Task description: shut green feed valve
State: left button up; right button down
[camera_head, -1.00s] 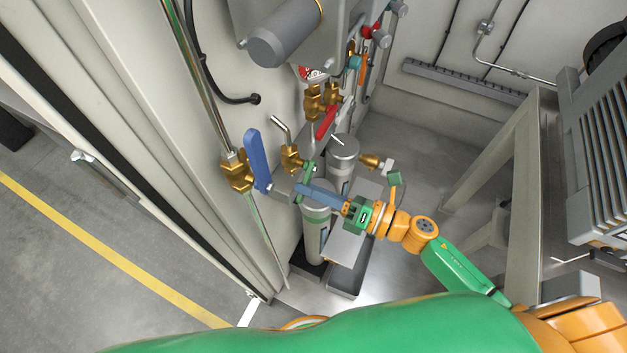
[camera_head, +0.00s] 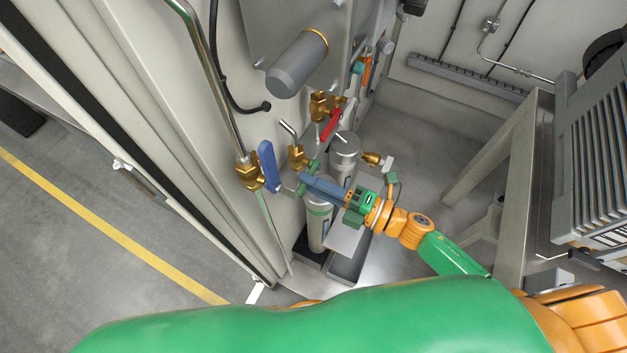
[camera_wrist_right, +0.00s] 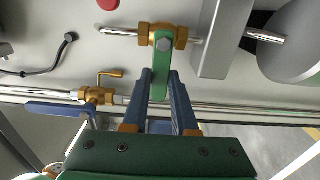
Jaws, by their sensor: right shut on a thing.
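The green feed valve shows in the right wrist view as a brass body (camera_wrist_right: 163,37) on a steel pipe, with a flat green handle (camera_wrist_right: 162,62). The handle points down in that picture, away from the body and between my fingers. My right gripper (camera_wrist_right: 162,85) is shut on this handle, a blue finger on each side. In the head view my right gripper (camera_head: 306,181) reaches in from the right to the green handle (camera_head: 313,166), beside a small brass fitting (camera_head: 297,157). The fingers partly cover the handle there. My left gripper is out of view.
A blue-levered brass valve (camera_head: 250,174) stands just left of my right gripper. A red lever (camera_head: 331,124) and a grey cylinder (camera_head: 298,63) are above it. Grey canisters (camera_head: 345,148) stand close by.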

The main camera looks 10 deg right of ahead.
jog(key=shift+r, duration=0.1)
dwell(0.4)
jog(key=c, duration=0.7)
grip_release()
jog(key=b+v, duration=0.1)
jog(key=v, duration=0.6)
